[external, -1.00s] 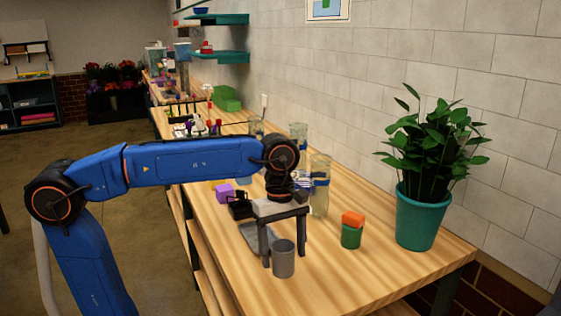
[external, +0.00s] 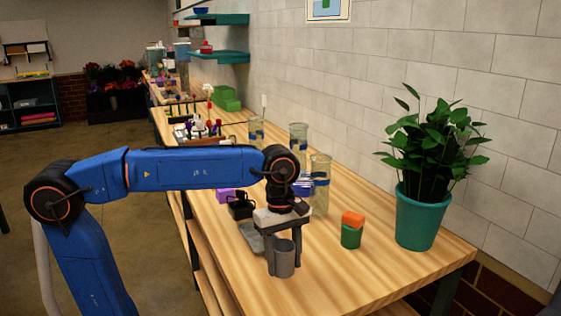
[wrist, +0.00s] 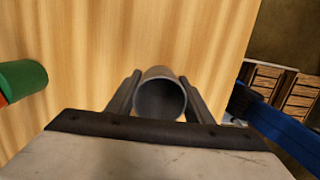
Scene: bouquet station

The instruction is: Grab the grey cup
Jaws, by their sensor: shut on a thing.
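The grey cup (external: 284,262) stands upright on the wooden table near its front left edge. My gripper (external: 284,268) reaches down around it, one finger on each side. In the wrist view the open top of the grey cup (wrist: 160,98) sits between the two dark fingers of my gripper (wrist: 159,92). The fingers are shut on the cup's sides. The inside of the cup looks empty. The cup's base appears to be at table level.
A teal-potted plant (external: 418,218) is further right. Glass vases (external: 320,188) and a black basket-like item (external: 240,207) are behind my gripper. The table (external: 310,290) is clear in front.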

